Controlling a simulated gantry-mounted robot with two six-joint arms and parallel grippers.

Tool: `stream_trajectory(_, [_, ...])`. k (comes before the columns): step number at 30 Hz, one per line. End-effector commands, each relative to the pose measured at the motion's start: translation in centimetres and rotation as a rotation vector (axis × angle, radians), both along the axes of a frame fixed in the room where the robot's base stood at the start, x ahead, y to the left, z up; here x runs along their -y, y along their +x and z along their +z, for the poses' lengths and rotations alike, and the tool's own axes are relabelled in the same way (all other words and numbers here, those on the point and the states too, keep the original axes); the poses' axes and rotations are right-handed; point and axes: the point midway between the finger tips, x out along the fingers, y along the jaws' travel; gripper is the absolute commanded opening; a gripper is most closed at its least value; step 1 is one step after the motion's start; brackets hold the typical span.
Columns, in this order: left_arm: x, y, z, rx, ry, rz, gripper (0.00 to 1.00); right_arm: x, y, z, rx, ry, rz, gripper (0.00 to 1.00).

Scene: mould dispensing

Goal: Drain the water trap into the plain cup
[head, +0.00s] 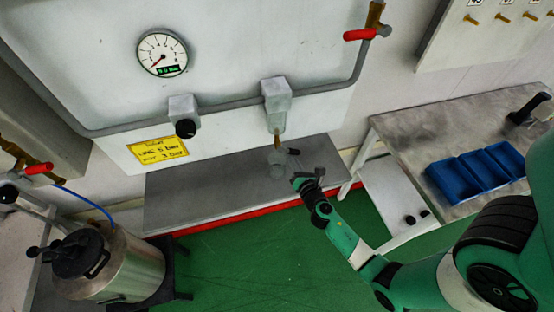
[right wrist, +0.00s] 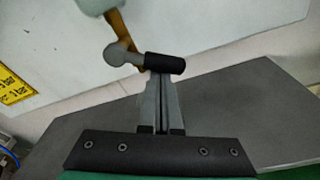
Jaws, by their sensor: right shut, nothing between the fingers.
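The water trap (head: 275,98) hangs from the grey pipe on the wall panel, with a brass drain tube (head: 277,142) below it. The drain valve's lever has a black grip (right wrist: 165,63) and points sideways from the grey valve body (right wrist: 120,53). A faint see-through shape, perhaps a cup (head: 281,168), shows below the drain on the grey shelf; its outline and any markings are unclear. My right gripper (head: 298,178) is shut and empty, just in front of the drain. In the right wrist view its fingertips (right wrist: 160,80) are close by the black grip; contact is unclear.
The grey shelf (head: 205,195) is mostly clear. A regulator with a black knob (head: 186,127), a yellow sign (head: 158,150) and a gauge (head: 162,53) are on the panel. A steel tank (head: 130,268) stands at lower left. A blue tray (head: 480,172) lies on the right bench.

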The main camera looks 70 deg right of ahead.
Motion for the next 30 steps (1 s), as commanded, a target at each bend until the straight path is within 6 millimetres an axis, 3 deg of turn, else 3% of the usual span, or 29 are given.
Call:
stream_trajectory(1, [0.0,0.0,0.9,0.0,0.0,0.0,1.0,0.2,-0.2,0.7,-0.033,-0.027,-0.001,0.0])
stream_trajectory(12, [0.0,0.0,3.5,0.0,0.0,0.0,1.0,0.8,-0.9,1.9,-0.273,-0.214,-0.001,0.0])
stream_trajectory(30, [0.0,0.0,4.7,0.0,0.0,0.0,1.0,1.0,-1.2,2.5,-0.404,-0.319,-0.001,0.0])
